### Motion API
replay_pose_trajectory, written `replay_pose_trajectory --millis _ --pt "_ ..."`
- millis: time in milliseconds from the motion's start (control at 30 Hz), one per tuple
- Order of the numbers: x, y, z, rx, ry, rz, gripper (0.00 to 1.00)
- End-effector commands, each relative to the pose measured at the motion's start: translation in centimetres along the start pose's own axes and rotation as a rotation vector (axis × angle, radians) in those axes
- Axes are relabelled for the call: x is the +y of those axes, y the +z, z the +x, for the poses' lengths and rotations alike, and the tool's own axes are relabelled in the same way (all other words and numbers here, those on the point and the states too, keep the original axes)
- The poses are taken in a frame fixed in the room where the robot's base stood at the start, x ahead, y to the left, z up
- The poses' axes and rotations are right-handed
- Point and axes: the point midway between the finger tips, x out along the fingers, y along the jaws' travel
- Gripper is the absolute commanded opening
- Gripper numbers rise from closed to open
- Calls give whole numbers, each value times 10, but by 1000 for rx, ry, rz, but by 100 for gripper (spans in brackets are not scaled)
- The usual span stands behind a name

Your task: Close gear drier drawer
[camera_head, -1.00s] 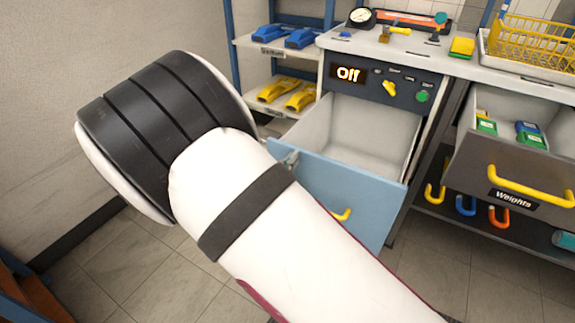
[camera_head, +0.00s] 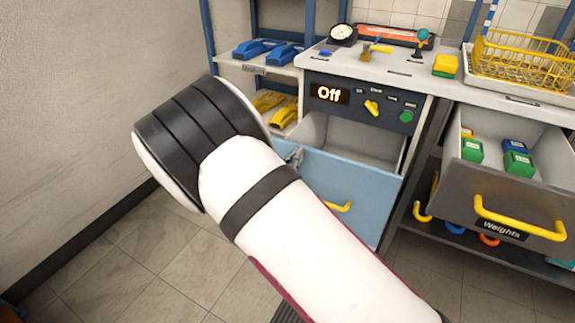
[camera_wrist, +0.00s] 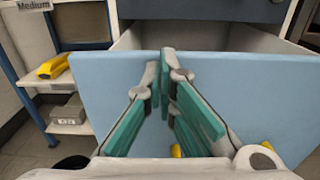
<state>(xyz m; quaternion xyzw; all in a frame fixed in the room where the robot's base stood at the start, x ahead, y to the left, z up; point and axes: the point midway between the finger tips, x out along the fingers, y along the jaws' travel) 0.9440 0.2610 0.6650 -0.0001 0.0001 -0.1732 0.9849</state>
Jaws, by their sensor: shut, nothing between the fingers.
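The gear drier drawer (camera_head: 355,182) has a light blue front and a yellow handle (camera_head: 338,206), and it stands partly open below a panel reading "Off" (camera_head: 328,94). In the wrist view the blue front (camera_wrist: 225,85) fills the middle, with the open grey interior (camera_wrist: 205,38) behind its top edge. My gripper (camera_wrist: 165,55) is shut and empty, its teal-padded fingers meeting at the upper part of the blue front. In the head view my arm hides most of the gripper; a grey part of it (camera_head: 294,157) shows at the drawer's upper left corner. Whether the tips touch is hard to tell.
At right, a grey "Weights" drawer (camera_head: 520,198) stands open with green and blue boxes inside. A shelf (camera_head: 255,68) with blue and yellow pieces stands at left. A yellow basket (camera_head: 525,58) sits on the worktop.

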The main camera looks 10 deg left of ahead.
Motion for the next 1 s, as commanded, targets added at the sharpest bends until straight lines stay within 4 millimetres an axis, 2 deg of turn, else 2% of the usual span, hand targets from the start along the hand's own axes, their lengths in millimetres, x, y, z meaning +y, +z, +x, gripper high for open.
replay_pose_trajectory --millis 33,200,500,700,1000 --pt "-1 0 15 -1 -4 2 0" --pt "-1 -1 62 -2 -3 1 0" --pt "-1 -1 133 -2 -2 1 0" --pt "0 -1 163 0 -1 1 0" --pt "0 0 180 0 0 -1 0"
